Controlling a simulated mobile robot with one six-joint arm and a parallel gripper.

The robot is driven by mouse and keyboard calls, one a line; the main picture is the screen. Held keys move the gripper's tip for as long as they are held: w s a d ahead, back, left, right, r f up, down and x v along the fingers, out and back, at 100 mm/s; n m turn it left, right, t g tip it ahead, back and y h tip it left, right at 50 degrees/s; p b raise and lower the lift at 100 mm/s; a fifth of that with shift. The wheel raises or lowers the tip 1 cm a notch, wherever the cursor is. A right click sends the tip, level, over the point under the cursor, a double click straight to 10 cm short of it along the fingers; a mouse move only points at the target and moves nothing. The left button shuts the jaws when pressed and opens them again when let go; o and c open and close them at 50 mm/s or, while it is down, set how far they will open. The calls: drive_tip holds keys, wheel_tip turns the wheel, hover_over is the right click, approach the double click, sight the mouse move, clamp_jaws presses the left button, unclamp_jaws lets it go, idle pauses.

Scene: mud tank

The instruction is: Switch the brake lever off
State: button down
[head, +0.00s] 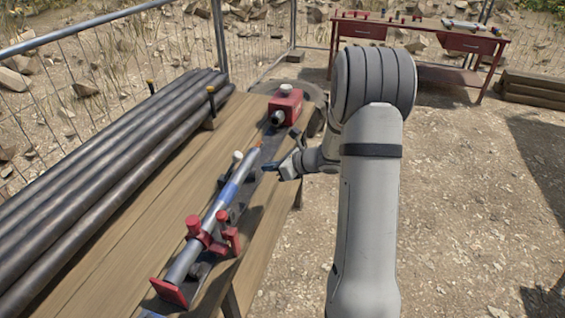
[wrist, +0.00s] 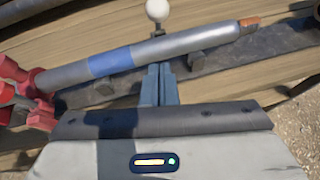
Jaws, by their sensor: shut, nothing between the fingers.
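A lever with a white ball knob (head: 238,156) stands up just beyond the grey metal rod (head: 207,223) on the bench; it looks like the brake lever, but I see no label. The knob also shows at the top of the wrist view (wrist: 158,10), with its stem partly hidden behind the rod (wrist: 190,46). The rod has a blue band and a copper-coloured tip. My gripper (head: 266,168) is shut and empty on the near side of the rod. In the wrist view its fingertips (wrist: 157,72) point at the rod, below the knob; contact cannot be told.
Red clamps (head: 205,235) hold the rod's near end. A red box (head: 285,105) with a white knob stands at the far end of the wooden bench (head: 135,240). Several dark pipes (head: 100,180) lie along the left. A red table (head: 425,35) stands behind; ground at right is open.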

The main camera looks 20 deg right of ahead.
drive_tip(key=w+a+p, duration=0.2)
drive_tip(key=w+a, duration=0.3)
drive_tip(key=shift+w+a+f, duration=0.15)
drive_tip(key=shift+w+f, duration=0.15)
drive_tip(key=shift+f, duration=0.15)
